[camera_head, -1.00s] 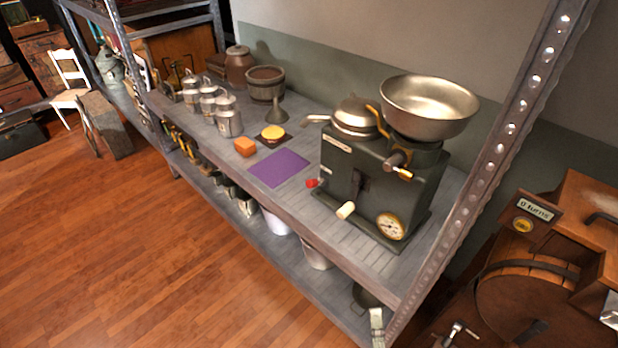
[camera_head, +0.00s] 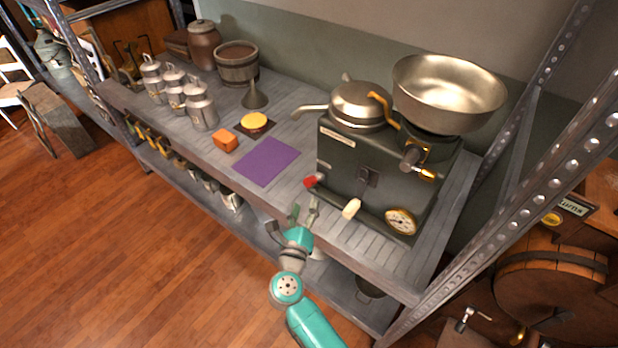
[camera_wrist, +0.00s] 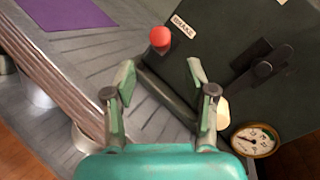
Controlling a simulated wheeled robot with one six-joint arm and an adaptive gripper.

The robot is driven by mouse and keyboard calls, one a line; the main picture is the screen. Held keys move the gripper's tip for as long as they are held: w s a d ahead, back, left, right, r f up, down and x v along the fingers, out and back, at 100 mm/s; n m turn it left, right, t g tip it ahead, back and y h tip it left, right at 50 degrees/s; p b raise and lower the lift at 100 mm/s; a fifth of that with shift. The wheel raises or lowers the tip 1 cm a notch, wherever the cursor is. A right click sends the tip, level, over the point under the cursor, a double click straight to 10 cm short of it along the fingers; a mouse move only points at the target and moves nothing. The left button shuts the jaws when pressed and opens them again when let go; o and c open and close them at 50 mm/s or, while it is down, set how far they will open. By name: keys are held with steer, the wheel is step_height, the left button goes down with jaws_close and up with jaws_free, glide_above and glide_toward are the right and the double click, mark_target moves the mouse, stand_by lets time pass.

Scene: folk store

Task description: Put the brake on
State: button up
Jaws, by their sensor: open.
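The dark green machine (camera_head: 385,175) stands on the shelf, with a large metal bowl on top. Its brake lever has a red knob (camera_head: 310,181) at the machine's left end. In the wrist view the red knob (camera_wrist: 160,37) sits beside a label reading BRAKE. A dark bar runs along the machine's base. My gripper (camera_head: 303,208) is open and empty at the shelf's front edge, in front of the red knob. In the wrist view the fingers (camera_wrist: 158,78) are apart, with the knob beyond them, not between them.
A cream handle (camera_head: 351,209) and a round dial (camera_head: 400,221) are on the machine's front, right of my gripper. A purple mat (camera_head: 267,162), an orange block (camera_head: 225,140) and metal cans (camera_head: 200,107) stand left. A perforated upright (camera_head: 510,215) is at right. The shelf front is clear.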

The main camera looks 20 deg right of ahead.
mark_target(311, 181)
steer(key=x, duration=0.9)
steer(key=shift+w+d, duration=0.2)
steer(key=shift+w, duration=0.15)
jaws_close()
